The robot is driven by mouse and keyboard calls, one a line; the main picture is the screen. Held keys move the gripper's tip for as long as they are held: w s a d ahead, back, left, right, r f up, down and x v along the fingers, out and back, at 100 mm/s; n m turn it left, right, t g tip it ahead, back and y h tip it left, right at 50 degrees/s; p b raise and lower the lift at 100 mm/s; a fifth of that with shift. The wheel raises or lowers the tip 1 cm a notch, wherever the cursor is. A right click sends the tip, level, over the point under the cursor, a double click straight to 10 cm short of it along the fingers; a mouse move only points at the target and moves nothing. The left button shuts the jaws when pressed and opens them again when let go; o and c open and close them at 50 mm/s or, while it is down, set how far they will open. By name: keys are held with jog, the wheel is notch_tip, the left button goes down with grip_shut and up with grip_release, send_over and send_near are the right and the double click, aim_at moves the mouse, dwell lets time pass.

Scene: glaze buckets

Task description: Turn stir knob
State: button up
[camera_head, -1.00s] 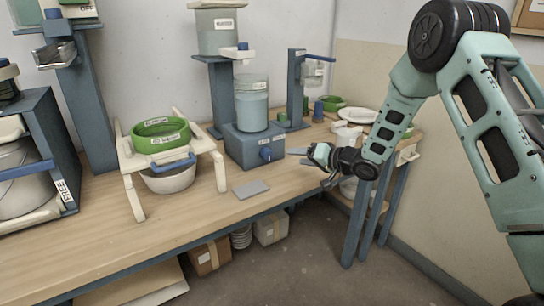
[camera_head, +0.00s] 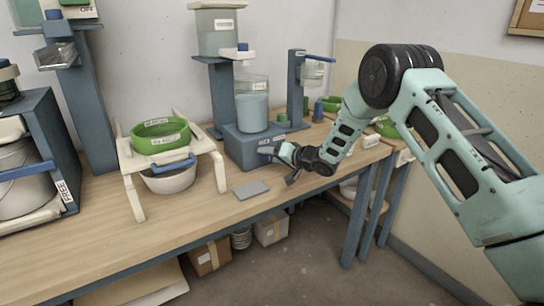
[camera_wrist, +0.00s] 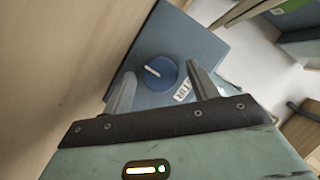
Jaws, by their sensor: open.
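The stir knob (camera_wrist: 160,73) is a round dark blue dial with a white pointer line, on the front face of a blue stirrer base (camera_head: 240,150). A label reading "STIR" (camera_wrist: 183,91) sits beside it. In the wrist view my gripper (camera_wrist: 160,85) is open, with one finger on each side of the knob. I cannot tell whether either finger touches it. In the head view my gripper (camera_head: 272,154) is at the front of the base and hides the knob. A clear container (camera_head: 251,104) of pale blue liquid stands on the base.
A small grey plate (camera_head: 251,189) lies on the wooden table (camera_head: 205,215) in front of the base. A white stand (camera_head: 215,160) with a green sieve (camera_head: 161,136) over a bowl is at the left. A tall blue column holding a water tank (camera_head: 216,35) rises behind.

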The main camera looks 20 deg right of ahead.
jog(key=c, duration=1)
